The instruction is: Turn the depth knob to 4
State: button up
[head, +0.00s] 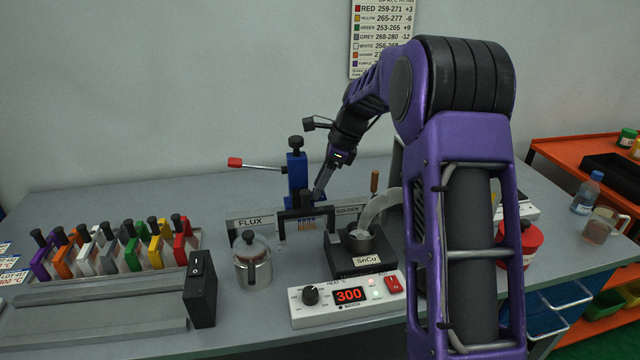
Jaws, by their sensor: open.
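A blue upright fixture (297,178) stands at the back of the grey table. A black knob (296,143) tops it; it may be the depth knob, but I can read no depth scale or setting. A lever with a red handle (235,162) sticks out to the fixture's left. My gripper (318,194) is open, pointing down just right of the blue fixture and below its top knob. Its fingers are small and partly lost against the dark parts there, so I cannot tell whether they touch anything.
A controller (330,311) with a black dial (311,295) reads 300 at the front. A solder pot (361,240) labelled SnCu stands behind it. A glass jar (252,262) stands left of the pot, and several coloured holders (130,248) line the left. My arm hides the middle right.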

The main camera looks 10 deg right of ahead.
grip_shut()
jog(key=shift+r+p, duration=0.15)
jog(key=shift+p, duration=0.4)
jog(key=shift+w+r+n+g+p, duration=0.1)
jog(key=shift+n+g+p, duration=0.2)
jog(key=shift+n+p, duration=0.5)
jog(key=shift+n+g+p, duration=0.4)
jog(key=shift+n+p, duration=0.3)
jog(key=shift+p, duration=0.1)
jog(key=n, duration=0.2)
jog(key=n+g, duration=0.1)
jog(key=shift+w+f, duration=0.2)
jog(key=shift+f, duration=0.05)
jog(key=shift+w+n+g, duration=0.1)
jog(key=shift+n+g, duration=0.5)
jog(key=shift+n, duration=0.9)
